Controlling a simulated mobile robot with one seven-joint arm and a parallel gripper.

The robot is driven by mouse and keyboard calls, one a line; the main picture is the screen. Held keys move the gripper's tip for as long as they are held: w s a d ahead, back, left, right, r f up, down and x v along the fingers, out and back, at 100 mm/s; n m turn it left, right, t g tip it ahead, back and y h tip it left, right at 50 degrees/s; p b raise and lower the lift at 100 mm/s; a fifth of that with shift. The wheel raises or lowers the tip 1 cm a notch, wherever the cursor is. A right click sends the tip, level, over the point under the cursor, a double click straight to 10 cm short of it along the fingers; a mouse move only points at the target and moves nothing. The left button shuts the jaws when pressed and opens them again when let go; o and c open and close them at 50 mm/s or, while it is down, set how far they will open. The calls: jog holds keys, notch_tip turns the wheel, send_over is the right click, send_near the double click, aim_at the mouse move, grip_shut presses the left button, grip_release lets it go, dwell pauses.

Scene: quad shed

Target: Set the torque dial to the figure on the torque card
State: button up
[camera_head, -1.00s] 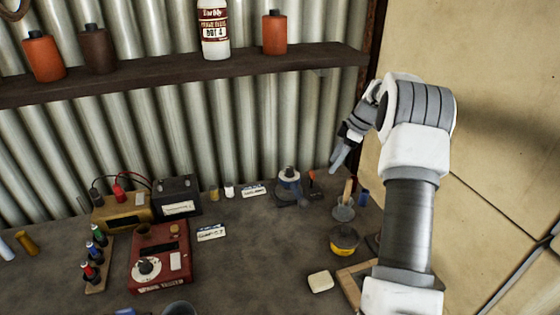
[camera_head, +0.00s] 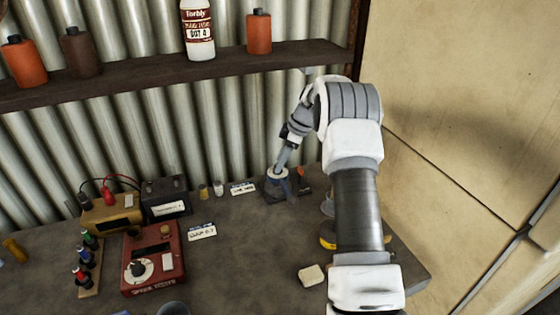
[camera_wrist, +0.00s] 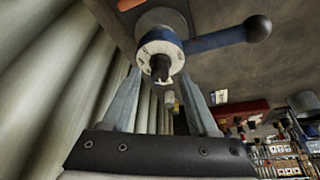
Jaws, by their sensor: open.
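A grey and blue device (camera_head: 277,184) stands at the back of the bench. In the wrist view it shows as a pale marked ring (camera_wrist: 160,46) around a dark central stub, with a blue lever and dark ball knob at its right. My gripper (camera_wrist: 160,78) is open, its two fingers on either side below the ring. In the head view the gripper is just above the device. A white card (camera_head: 243,188) lies left of the device, and another card (camera_head: 202,232) lies beside a red box (camera_head: 154,258) with a round white dial (camera_head: 138,269). Their writing is too small to read surely.
A yellow box (camera_head: 112,213) and a dark battery-like box (camera_head: 166,202) stand at the back left. A rack (camera_head: 88,275) of several coloured-top items is at left. A pale block (camera_head: 311,274) lies in front. The corrugated wall is close behind the gripper.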

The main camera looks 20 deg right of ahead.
jog(key=shift+w+a+f, duration=0.1)
jog(key=shift+a+f, duration=0.1)
jog(key=shift+f, duration=0.25)
grip_shut()
